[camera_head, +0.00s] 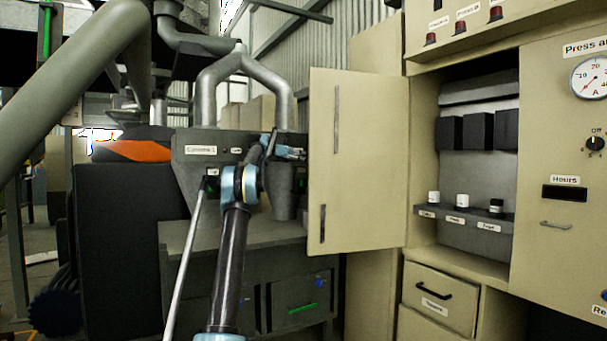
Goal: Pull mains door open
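The beige mains door (374,165) stands swung wide open to the left of its cabinet (564,180). It carries a long vertical handle or slot (336,118) and a short dark one (322,223) near its left edge. The cabinet compartment (478,170) is exposed, with black blocks and a shelf of small knobs inside. My gripper (296,152) is just left of the door's free edge, at about mid-height. It is small and partly hidden by its own arm. I cannot tell whether it touches the door or whether its fingers are open.
A grey machine with forked pipes (245,65) and a box labelled Cyclone (205,150) stands behind my arm. A drawer (439,299) with a black handle sits under the compartment. A gauge (591,76) and switch are on the right panel. A large black box (125,235) stands left.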

